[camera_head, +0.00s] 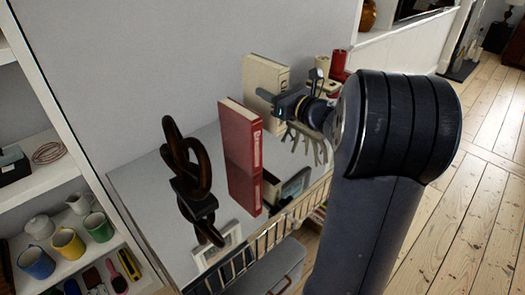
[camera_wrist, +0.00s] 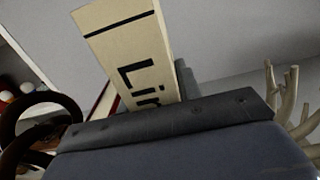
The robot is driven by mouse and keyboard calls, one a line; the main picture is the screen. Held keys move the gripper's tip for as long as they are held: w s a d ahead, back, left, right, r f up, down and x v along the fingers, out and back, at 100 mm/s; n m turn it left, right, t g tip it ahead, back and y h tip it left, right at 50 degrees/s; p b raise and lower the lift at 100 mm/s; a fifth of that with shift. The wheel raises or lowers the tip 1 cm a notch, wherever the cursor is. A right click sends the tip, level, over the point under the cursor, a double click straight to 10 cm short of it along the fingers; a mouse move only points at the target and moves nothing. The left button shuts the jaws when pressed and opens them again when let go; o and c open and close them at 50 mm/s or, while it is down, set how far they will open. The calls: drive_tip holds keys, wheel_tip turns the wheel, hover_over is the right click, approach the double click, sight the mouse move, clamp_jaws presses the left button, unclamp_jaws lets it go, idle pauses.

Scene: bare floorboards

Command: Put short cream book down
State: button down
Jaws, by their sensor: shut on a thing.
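The short cream book (camera_head: 262,77) is upright above the glossy top of a cabinet (camera_head: 150,215), behind a red book. In the wrist view the cream book (camera_wrist: 128,50) shows its spine with dark lettering, tilted, rising from behind the gripper body. My gripper (camera_head: 268,97) is shut on the cream book. Its fingertips are mostly hidden in the wrist view. The book's bottom edge is hidden, so I cannot tell whether it touches the surface.
A red book (camera_head: 240,135) stands upright nearby. A dark knot-shaped ornament (camera_head: 188,175) stands at the left. A pale branching ornament (camera_head: 308,142) is close below my gripper; red and cream candles (camera_head: 338,63) stand behind. A railing (camera_head: 270,238) runs along the front. Shelves with mugs (camera_head: 68,243) are left.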

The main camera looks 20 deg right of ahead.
sight(270, 124)
wheel_tip(270, 124, down, 10)
drive_tip(key=shift+r+b, duration=0.1)
drive_tip(key=shift+b, duration=0.8)
drive_tip(key=c, duration=1.5)
unclamp_jaws()
drive_tip(key=shift+f, duration=0.25)
drive_tip(key=o, duration=0.5)
drive_tip(key=shift+r, duration=0.1)
drive_tip(key=shift+r, duration=0.15)
drive_tip(key=v, duration=1.2)
